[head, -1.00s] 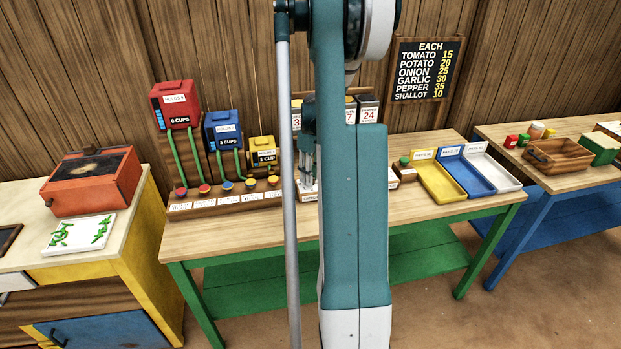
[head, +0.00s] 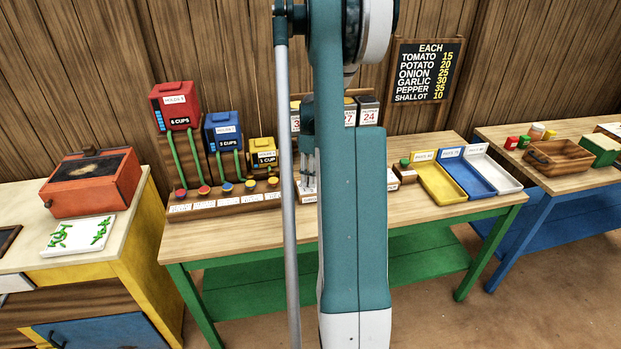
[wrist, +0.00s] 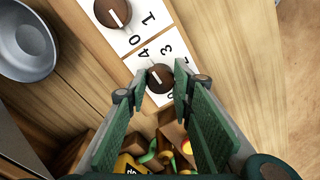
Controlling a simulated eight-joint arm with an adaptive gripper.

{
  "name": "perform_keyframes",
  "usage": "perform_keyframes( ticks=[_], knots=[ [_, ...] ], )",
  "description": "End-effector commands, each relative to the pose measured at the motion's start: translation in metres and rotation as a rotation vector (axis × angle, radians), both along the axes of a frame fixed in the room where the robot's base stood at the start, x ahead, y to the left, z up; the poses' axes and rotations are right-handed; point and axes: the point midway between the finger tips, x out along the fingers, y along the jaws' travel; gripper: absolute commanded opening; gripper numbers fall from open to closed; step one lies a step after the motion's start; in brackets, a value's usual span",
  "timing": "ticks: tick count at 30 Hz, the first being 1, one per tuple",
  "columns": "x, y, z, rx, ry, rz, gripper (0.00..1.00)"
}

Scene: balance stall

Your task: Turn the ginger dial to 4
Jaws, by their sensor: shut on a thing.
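In the wrist view a round brown dial (wrist: 160,79) with a white pointer line sits on a white plate. The digits 4 and 3 show beside it, at its far side; other marks are partly hidden. The pointer leans toward the upper left, roughly toward the 4, but its exact setting is hard to tell. My gripper (wrist: 162,86) is shut on this dial, one green pad on each side. No name label is readable, so I cannot confirm that it is the ginger dial. In the head view my gripper (head: 308,172) is partly hidden behind my arm.
A second brown dial (wrist: 113,13) with digits 0 and 1 is beside the held one. A metal bowl (wrist: 26,42) lies at the left. In the head view red, blue and yellow dispensers (head: 222,131) stand left of my gripper; yellow, blue and white trays (head: 437,184) lie right.

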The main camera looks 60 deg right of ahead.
Motion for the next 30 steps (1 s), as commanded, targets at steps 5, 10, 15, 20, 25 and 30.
perform_keyframes(
  ticks=[5,10,15,20,25,30],
  knots=[
    [0.0,0.0,0.0,0.0,0.0,-0.001,0.39],
    [0.0,0.0,0.0,0.0,0.0,-0.001,0.39],
    [0.0,0.0,0.001,0.0,0.0,-0.001,0.39],
    [0.0,-0.001,0.007,0.0,0.0,-0.001,0.39],
    [0.0,-0.002,0.022,0.0,0.0,-0.001,0.39],
    [0.001,-0.004,0.046,0.0,0.0,-0.001,0.39]
  ],
)
